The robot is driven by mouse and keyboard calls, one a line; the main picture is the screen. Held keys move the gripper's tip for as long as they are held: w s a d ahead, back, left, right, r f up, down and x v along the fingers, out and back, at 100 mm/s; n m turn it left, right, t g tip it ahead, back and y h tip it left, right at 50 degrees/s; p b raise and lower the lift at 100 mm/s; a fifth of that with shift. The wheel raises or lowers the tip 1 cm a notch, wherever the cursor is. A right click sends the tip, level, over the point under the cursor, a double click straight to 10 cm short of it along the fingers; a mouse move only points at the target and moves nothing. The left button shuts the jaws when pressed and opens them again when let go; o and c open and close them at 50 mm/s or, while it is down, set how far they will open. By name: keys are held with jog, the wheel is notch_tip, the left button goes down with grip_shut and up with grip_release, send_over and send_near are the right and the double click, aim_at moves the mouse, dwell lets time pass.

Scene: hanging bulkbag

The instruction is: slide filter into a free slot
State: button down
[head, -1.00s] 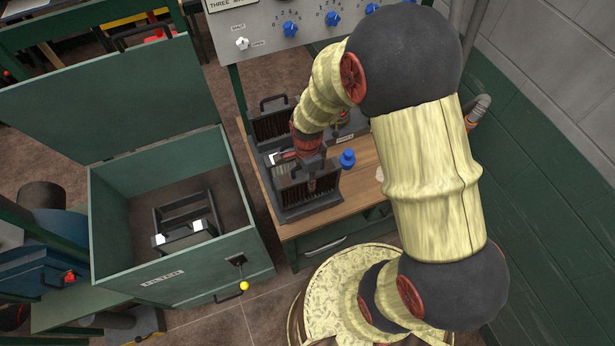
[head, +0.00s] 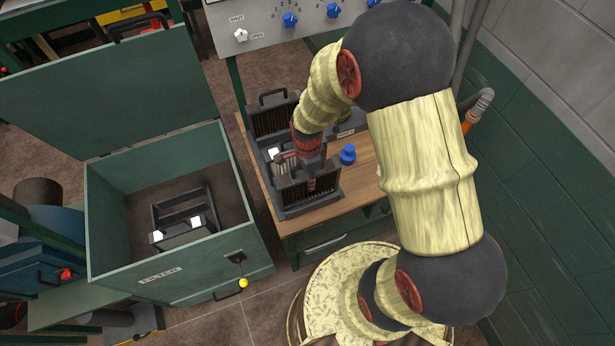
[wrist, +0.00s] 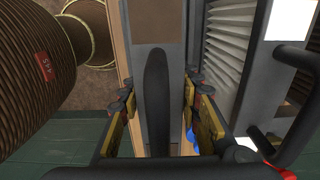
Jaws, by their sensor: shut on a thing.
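In the wrist view, the dark handle (wrist: 157,100) of a grey-framed filter (wrist: 158,55) lies between the gold finger pads of my gripper (wrist: 160,115). My gripper is shut on that filter. In the head view, my gripper (head: 311,180) is low at the dark slotted rack (head: 310,208) on the wooden bench. The gripper hides much of the held filter there, so I cannot tell how deep it sits in a slot. Another filter with pale pleats (wrist: 225,55) stands close to the right in the wrist view, with its own black handle (wrist: 300,95).
A green open box (head: 110,240) labelled FILTER stands left, holding a dark frame with white parts (head: 183,235). A blue knob-like object (head: 347,154) sits right of the rack. A control panel (head: 265,22) stands behind. The bench (head: 362,185) has some bare wood at right.

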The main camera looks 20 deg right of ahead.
jog(key=c, duration=1.3)
grip_release()
jog(key=shift+o, duration=0.6)
notch_tip(320, 180, up, 12)
jog(key=shift+r, duration=0.1)
jog(key=shift+r+n+b, duration=0.35)
jog(key=shift+n, duration=0.05)
jog(key=s+r+n+t+b, duration=0.5)
jog(key=s+r+n+b, duration=0.4)
jog(key=s+n, duration=0.5)
notch_tip(320, 180, up, 3)
jog(key=n, duration=0.3)
jog(key=shift+f+t+b, duration=0.2)
jog(key=shift+t+b, duration=0.1)
